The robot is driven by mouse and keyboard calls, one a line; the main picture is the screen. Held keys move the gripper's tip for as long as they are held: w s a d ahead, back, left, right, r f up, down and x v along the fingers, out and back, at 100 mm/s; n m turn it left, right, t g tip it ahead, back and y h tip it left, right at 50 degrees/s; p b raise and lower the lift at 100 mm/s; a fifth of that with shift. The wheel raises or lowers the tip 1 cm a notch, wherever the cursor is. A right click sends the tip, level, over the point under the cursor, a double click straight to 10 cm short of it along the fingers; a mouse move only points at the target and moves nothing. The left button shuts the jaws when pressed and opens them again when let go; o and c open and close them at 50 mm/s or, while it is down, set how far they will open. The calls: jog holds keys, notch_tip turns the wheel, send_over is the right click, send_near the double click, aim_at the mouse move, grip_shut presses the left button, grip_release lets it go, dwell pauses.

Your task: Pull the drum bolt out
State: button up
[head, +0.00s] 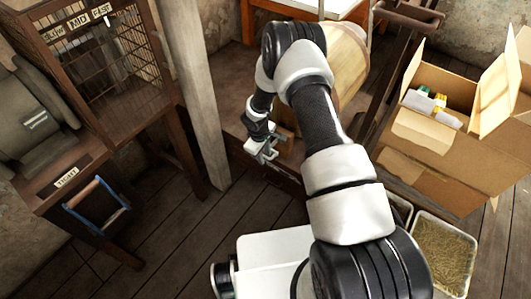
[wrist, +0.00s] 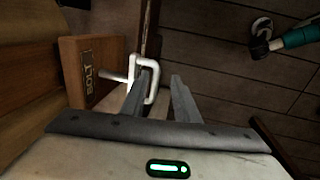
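The drum bolt shows in the wrist view as a pale D-shaped handle (wrist: 154,84) on a short rod. The rod runs into a wooden block (wrist: 88,72) labelled BOLT. My gripper (wrist: 162,76) is open, its two fingers apart. The left finger overlaps the handle's loop and seems to reach into it; the right finger stands clear of it on the right. I cannot tell whether the finger touches the handle. In the head view my gripper (head: 266,152) is beside the wooden drum (head: 345,62), and the bolt is too small to make out there.
A wooden post (head: 195,90) stands left of my gripper. Further left is a caged cabinet (head: 105,60) with a blue-handled frame (head: 97,206) below. Cardboard boxes (head: 430,140) and a straw-filled bin (head: 443,255) stand at right. Plank floor (head: 165,245) is open at lower left.

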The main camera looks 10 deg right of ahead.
jog(key=shift+w+d, duration=0.1)
jog(key=shift+r, duration=0.25)
notch_tip(320, 180, up, 17)
jog(key=s+a+p, duration=0.2)
jog(key=shift+s+f+p, duration=0.15)
jog(key=shift+f+p, duration=0.05)
jog(key=shift+p, duration=0.1)
